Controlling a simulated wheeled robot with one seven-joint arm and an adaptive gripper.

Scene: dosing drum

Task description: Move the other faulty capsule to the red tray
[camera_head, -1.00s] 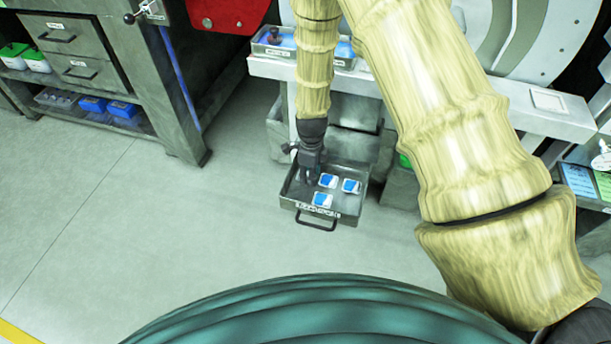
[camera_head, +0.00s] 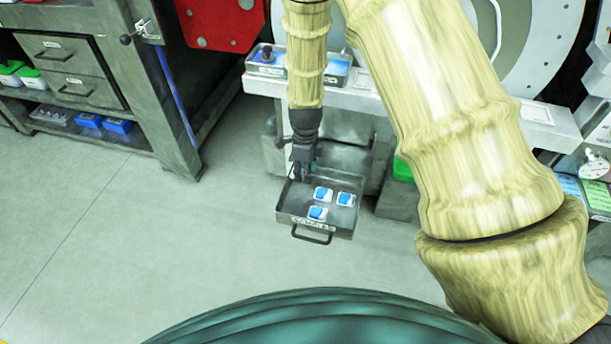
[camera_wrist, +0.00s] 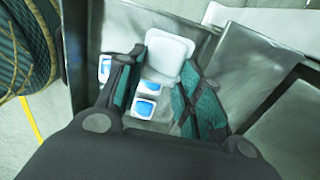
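My gripper (camera_head: 304,176) is over the back left part of a grey metal drawer tray (camera_head: 342,226). Three white capsules with blue faces lie in the drawer tray: a middle one (camera_head: 322,194), a right one (camera_head: 345,199) and a front one (camera_head: 317,213). Faults on them are too small to tell. I cannot make out a red tray.
A labelled tray (camera_head: 265,70) with a dark knob-like thing stands on the light ledge (camera_head: 365,100) above. A red panel (camera_head: 222,22) is at the top. A grey cabinet (camera_head: 70,70) with drawers and blue bins (camera_head: 118,126) is at left. The floor in front is clear.

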